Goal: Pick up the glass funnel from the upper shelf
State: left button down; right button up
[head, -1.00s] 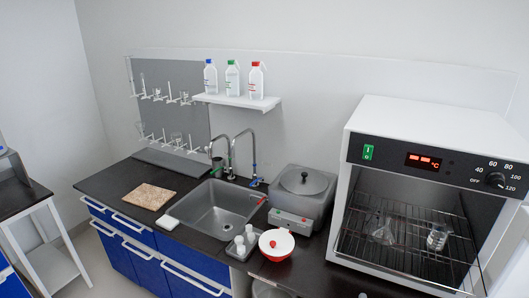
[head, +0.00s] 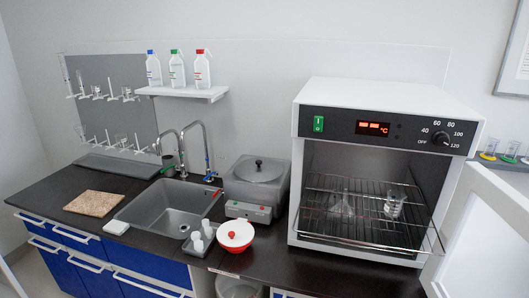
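A cone-shaped clear glass piece (head: 342,204), which looks like the glass funnel standing wide end down, is inside the open oven (head: 385,101). It appears to stand on a wire rack (head: 368,228); which rack level carries it is hard to tell. A small glass beaker (head: 393,206) stands to its right, apart from it. Neither of my grippers shows in the head view.
The oven's door (head: 478,235) is open at the right. Left of the oven are a lidded metal bath (head: 256,182), a red-and-white bowl (head: 235,235), white cups on a tray (head: 199,251) and a sink (head: 170,208). Bottles stand on a white wall shelf (head: 185,93).

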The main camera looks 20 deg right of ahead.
aim_at(342, 209)
jog(key=z, duration=1.35)
jog(key=j+z, duration=0.1)
jog(key=j, duration=0.5)
jog(key=k+j, duration=0.15)
jog(key=j, duration=0.45)
jog(key=i+z, duration=0.05)
